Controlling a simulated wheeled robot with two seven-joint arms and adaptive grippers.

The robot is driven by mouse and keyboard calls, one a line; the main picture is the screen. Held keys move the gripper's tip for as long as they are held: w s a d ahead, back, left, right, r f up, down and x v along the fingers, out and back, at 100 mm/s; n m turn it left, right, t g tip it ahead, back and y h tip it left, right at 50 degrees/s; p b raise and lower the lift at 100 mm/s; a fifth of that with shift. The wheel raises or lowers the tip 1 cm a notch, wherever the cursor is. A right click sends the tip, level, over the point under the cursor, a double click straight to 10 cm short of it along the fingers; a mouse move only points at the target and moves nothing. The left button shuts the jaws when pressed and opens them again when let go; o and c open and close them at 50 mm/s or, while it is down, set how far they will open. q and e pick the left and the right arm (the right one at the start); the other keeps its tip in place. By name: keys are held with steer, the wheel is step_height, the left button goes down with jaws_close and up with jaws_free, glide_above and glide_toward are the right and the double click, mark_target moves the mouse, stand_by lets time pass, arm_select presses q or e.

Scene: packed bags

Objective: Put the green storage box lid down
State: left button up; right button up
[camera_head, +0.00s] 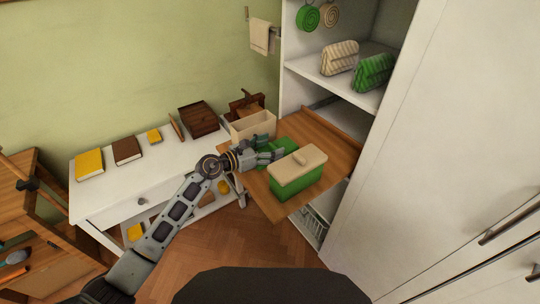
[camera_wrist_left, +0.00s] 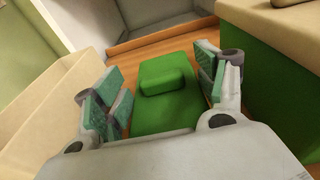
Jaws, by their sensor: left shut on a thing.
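The green storage box lid (camera_wrist_left: 165,112) lies between the fingers of my left gripper (camera_wrist_left: 162,88), its raised green handle on top. My left gripper (camera_head: 272,156) is shut on it above the wooden pull-out board (camera_head: 262,195). In the head view the green lid (camera_head: 285,145) shows partly behind the fingers. I cannot tell whether it touches the board. My right gripper is not in view.
A green box (camera_head: 292,187) with a beige lid (camera_head: 298,166) stands on the board right of my gripper. An open beige box (camera_head: 253,126) stands to the left, close to my fingers. The board's right and front parts are bare.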

arm_select(q)
steer(key=shift+f, duration=0.45)
step_height(320, 180, down, 2)
steer(key=shift+f+b, duration=0.25)
steer(key=shift+b, duration=0.1)
steer(key=shift+f, duration=0.2)
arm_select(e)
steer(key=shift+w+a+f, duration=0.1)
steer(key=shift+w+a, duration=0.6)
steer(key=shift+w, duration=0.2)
arm_select(q)
steer(key=o, duration=0.8)
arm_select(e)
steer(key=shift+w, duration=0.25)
arm_select(q)
steer(key=shift+o, duration=0.2)
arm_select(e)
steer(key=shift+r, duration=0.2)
